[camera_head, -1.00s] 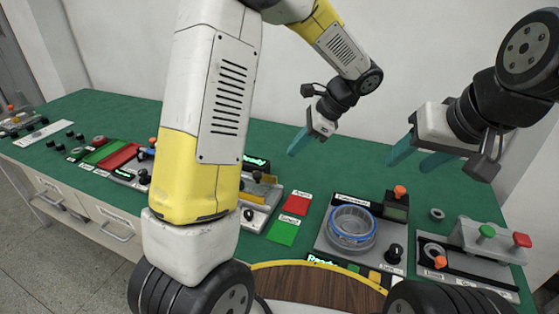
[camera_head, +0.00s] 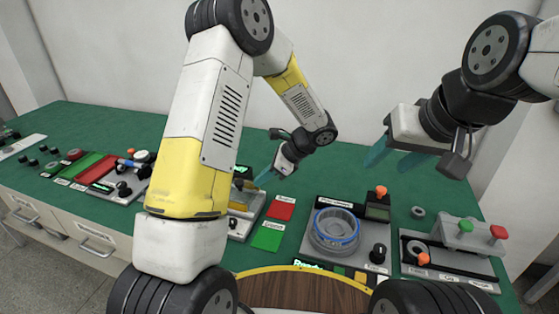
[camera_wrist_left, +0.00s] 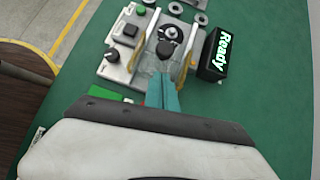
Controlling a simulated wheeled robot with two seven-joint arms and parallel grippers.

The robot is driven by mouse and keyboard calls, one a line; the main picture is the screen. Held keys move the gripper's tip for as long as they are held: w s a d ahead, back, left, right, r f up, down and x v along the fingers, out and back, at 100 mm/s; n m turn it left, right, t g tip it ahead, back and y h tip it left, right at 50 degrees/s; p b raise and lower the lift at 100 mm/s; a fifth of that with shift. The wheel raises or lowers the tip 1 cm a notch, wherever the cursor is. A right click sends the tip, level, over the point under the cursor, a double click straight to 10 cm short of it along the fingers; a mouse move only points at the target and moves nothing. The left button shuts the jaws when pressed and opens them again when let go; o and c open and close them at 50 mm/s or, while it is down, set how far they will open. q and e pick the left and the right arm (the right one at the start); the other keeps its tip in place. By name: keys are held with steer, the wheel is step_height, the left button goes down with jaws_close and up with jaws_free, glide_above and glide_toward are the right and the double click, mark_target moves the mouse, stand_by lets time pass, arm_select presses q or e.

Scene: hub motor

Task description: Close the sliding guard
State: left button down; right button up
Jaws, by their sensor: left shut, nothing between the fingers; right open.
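The machine with the sliding guard is partly hidden behind my left arm in the head view. Its amber guard part (camera_head: 243,200) and grey base show there. In the left wrist view its grey base (camera_wrist_left: 117,72) carries a dark knob (camera_wrist_left: 165,48) between two amber-edged guard sides (camera_wrist_left: 187,58). My left gripper (camera_head: 264,178) is shut and empty, just above the machine. Its teal fingertips (camera_wrist_left: 162,78) appear close to the dark knob in the wrist view; whether they touch it I cannot tell. My right gripper (camera_head: 388,160) is open and empty, raised above the table's right side.
A black box with a lit "Ready" display (camera_wrist_left: 214,55) stands beside the machine. Red (camera_head: 281,208) and green (camera_head: 267,237) pads lie to its right. A station with a blue-ringed round housing (camera_head: 336,230) and a grey fixture (camera_head: 468,236) stand further right. The back of the green table is clear.

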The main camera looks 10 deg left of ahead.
mark_target(253, 191)
arm_select(q)
steer(key=shift+a+f, duration=0.15)
steer(key=shift+a, duration=1.3)
steer(key=shift+w, duration=0.1)
steer(key=shift+a, duration=0.1)
steer(key=w+a, duration=0.2)
steer(key=a, duration=0.7)
steer(key=shift+a, duration=0.25)
steer(key=shift+s, duration=0.1)
